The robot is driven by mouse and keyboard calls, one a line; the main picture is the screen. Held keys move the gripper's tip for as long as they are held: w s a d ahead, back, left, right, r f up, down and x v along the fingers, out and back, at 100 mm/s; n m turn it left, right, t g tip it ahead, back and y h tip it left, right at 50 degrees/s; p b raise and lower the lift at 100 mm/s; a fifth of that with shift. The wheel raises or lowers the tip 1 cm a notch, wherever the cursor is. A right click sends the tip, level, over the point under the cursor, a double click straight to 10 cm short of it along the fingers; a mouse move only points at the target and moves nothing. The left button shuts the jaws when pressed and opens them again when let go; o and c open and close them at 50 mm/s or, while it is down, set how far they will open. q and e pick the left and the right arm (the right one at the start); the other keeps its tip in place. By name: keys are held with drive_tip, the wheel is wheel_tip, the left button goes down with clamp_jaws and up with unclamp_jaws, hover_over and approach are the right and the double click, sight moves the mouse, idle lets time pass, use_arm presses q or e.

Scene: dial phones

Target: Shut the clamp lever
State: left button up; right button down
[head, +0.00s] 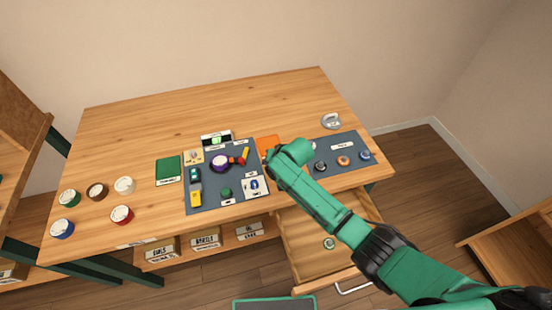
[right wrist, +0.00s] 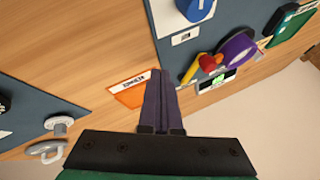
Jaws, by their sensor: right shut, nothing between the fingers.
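A lever with a red base and a yellow handle (head: 244,156), which looks like the clamp lever, sits on the dark grey panel (head: 208,206) beside a purple round part (head: 219,163). The yellow handle sticks out at an angle toward the back. In the right wrist view the yellow handle (right wrist: 190,74) and the purple part (right wrist: 238,48) are right of my fingers. My right gripper (head: 270,157) is shut and empty, to the right of the lever and apart from it. Its closed fingers also show in the right wrist view (right wrist: 157,78). My left gripper is not in view.
An orange labelled card (head: 268,143) lies near my right gripper. A second panel (head: 332,139) with several round knobs is to the right. Several coloured round pieces and a green pad (head: 169,169) are at left. A drawer (head: 318,270) stands open in front.

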drive_tip(key=v, duration=0.5)
drive_tip(key=shift+s+d, duration=0.1)
drive_tip(key=shift+s, duration=0.2)
drive_tip(key=v, duration=0.4)
drive_tip(key=shift+s+a+r, duration=0.2)
drive_tip(key=shift+r, duration=0.15)
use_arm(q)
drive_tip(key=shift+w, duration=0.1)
use_arm(e)
drive_tip(key=shift+a, duration=0.15)
drive_tip(key=shift+f, duration=0.1)
